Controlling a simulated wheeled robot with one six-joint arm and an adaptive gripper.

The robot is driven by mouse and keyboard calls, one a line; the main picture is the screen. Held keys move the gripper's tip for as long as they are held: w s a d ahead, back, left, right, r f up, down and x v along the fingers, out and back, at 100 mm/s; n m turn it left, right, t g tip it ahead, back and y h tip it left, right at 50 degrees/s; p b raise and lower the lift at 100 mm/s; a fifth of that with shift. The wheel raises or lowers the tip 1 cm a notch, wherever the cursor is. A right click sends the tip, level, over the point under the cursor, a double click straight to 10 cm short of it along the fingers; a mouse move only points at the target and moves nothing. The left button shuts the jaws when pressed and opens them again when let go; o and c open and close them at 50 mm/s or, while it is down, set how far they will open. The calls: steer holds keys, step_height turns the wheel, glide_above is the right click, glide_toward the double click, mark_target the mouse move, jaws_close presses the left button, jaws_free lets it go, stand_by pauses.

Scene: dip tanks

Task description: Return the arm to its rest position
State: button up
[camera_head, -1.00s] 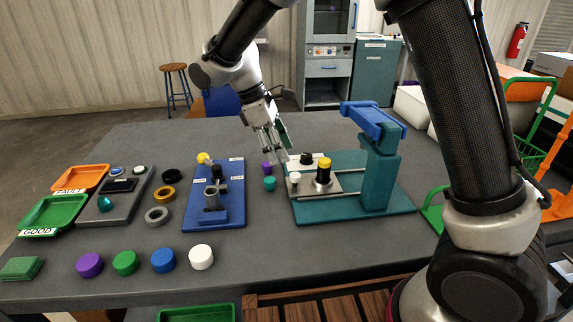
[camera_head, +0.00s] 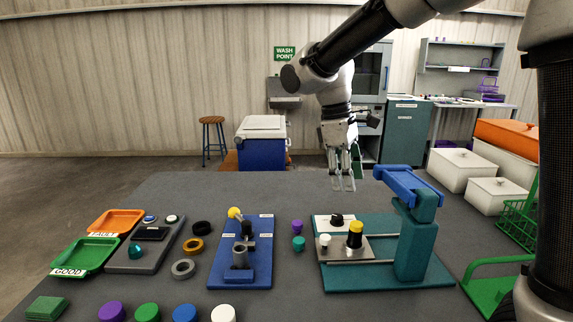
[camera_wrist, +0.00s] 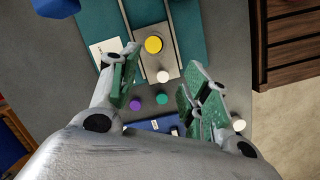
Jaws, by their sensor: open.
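My gripper (camera_head: 343,183) is open and empty, pointing down, high above the far part of the grey table (camera_head: 180,187). In the wrist view my gripper (camera_wrist: 160,95) shows its green-padded fingers spread, with nothing between them held. Below and beyond the fingers lie a purple piece (camera_wrist: 135,104) and a teal piece (camera_wrist: 162,99) on the table. My arm reaches in from the upper right, bent at the elbow.
A teal fixture with a blue-topped post (camera_head: 410,240) stands near the gripper on the right. A blue fixture (camera_head: 240,275) is left of it. Green (camera_head: 85,255) and orange (camera_head: 115,222) trays lie at left. White bins (camera_head: 495,195) stand at right.

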steer(key=s+d+r+m, duration=0.1)
steer(key=s+d, duration=0.1)
steer(key=d, duration=0.2)
steer(key=s+d+r+m+t+y, duration=0.1)
steer(key=s+d+m, duration=0.1)
steer(key=s+d, duration=0.1)
steer(key=s+d+r+m+y, duration=0.1)
steer(key=s+d+r+m, duration=0.1)
steer(key=d, duration=0.3)
steer(key=shift+s+d+r+t, duration=0.1)
steer(key=shift+s+d+t, duration=0.15)
steer(key=shift+s+t, duration=0.1)
steer(key=s+d+f+m+t, duration=0.2)
steer(key=s+d+m, duration=0.4)
steer(key=s, duration=0.6)
steer(key=shift+s+d+m+t+y, duration=0.15)
steer(key=shift+d+m+t+y, duration=0.15)
steer(key=shift+d+t, duration=0.65)
steer(key=shift+d+g, duration=0.3)
